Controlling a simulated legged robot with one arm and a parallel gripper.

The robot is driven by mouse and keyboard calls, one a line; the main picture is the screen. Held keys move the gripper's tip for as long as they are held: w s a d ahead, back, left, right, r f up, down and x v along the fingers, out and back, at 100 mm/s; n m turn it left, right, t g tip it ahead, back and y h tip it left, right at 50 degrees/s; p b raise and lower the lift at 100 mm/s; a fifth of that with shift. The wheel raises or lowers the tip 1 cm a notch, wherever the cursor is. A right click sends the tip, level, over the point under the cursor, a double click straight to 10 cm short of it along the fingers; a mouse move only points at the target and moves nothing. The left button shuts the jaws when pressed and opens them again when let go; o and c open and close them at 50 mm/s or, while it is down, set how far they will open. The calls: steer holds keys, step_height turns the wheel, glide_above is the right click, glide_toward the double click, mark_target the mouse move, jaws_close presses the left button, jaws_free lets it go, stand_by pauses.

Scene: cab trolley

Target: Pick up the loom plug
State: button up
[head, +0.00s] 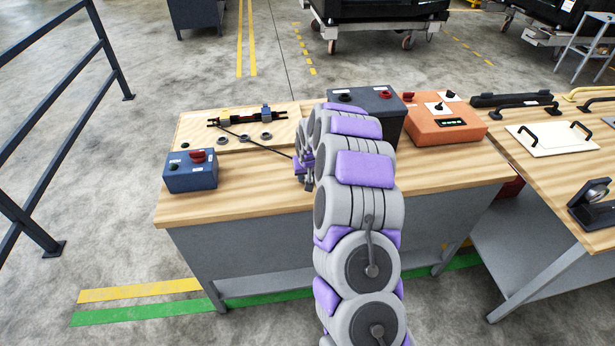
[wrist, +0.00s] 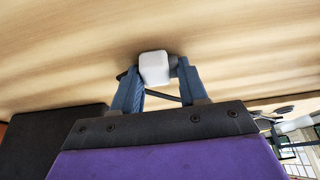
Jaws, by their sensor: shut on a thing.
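The loom plug (wrist: 155,68) is a small whitish block with rounded corners in the wrist view. My gripper (wrist: 157,76) has its two blue fingers on either side of it, shut on it. A dark cable (wrist: 163,96) runs between the fingers behind the plug. In the head view my gripper (head: 303,178) is over the middle of the bench, mostly hidden by my arm, and the plug cannot be made out. The thin black cable (head: 262,143) runs from the board's fixture toward my gripper.
A pale board (head: 200,128) on the wooden bench (head: 245,188) carries a black fixture (head: 247,116) and several rings. A blue box (head: 190,172) stands front left. A dark box (head: 378,108) and an orange box (head: 443,120) stand right of my arm. A second bench (head: 560,165) is at right.

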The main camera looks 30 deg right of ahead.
steer(key=shift+r+p, duration=0.7)
steer(key=shift+r, duration=0.95)
steer(key=shift+s+a+r, duration=0.2)
steer(key=s+a+r+p, duration=0.1)
steer(key=s+a+p, duration=0.1)
steer(key=s+a, duration=0.7)
steer(key=a, duration=0.3)
steer(key=shift+s+a+r+p, duration=0.15)
steer(key=shift+s+a+p, duration=0.1)
steer(key=shift+p, duration=0.15)
